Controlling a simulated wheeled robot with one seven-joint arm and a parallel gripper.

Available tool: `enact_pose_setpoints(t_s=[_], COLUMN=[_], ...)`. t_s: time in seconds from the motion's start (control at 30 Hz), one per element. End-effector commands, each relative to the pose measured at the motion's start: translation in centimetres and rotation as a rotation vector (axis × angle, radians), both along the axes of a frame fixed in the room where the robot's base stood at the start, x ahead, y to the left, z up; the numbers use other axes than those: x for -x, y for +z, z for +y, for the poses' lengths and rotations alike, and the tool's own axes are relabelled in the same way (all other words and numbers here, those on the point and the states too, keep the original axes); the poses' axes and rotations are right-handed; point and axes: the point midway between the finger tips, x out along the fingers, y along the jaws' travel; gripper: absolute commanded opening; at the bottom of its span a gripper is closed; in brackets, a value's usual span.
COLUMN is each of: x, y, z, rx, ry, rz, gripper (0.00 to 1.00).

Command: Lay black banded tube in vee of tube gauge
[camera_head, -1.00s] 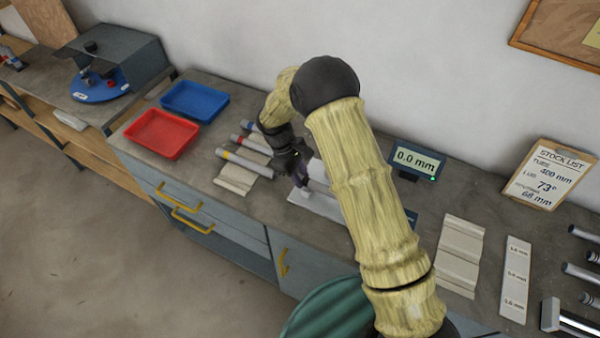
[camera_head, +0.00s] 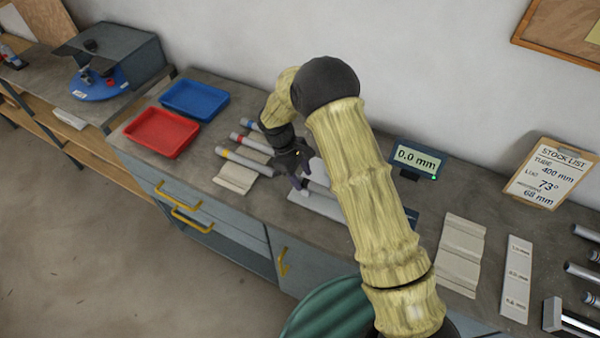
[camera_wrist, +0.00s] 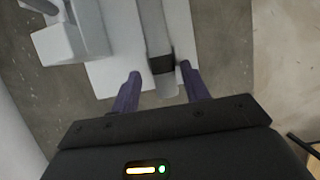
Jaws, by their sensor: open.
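The black banded tube (camera_wrist: 153,30) is grey, and its dark band (camera_wrist: 161,64) shows near its end in the wrist view. It lies along the pale base plate of the tube gauge (camera_wrist: 104,77); whether it is fully seated in the vee cannot be told. My gripper (camera_wrist: 158,78) is open, with one purple finger on each side of the tube near the band and gaps showing. In the head view my gripper (camera_head: 302,172) is over the left end of the gauge (camera_head: 322,206), and my arm hides much of the gauge and tube.
The readout (camera_head: 417,161) shows 0.0 mm. Tubes with red, yellow and blue bands lie on a pale rack (camera_head: 236,178) to the left, near a red tray (camera_head: 162,133) and a blue tray (camera_head: 195,100). An empty pale rack (camera_head: 459,254) stands right of my arm.

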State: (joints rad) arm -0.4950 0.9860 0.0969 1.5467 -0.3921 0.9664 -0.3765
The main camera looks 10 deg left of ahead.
Motion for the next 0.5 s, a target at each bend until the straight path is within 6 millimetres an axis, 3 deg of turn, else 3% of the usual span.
enact_pose_setpoints(t_s=[0.23, 0.5], x=[0.0, -0.8], y=[0.9, 5.5], z=[0.7, 2.5], rx=[-0.001, -0.003], ry=[0.003, 0.004], rz=[0.005, 0.000], gripper=[0.51, 0.51])
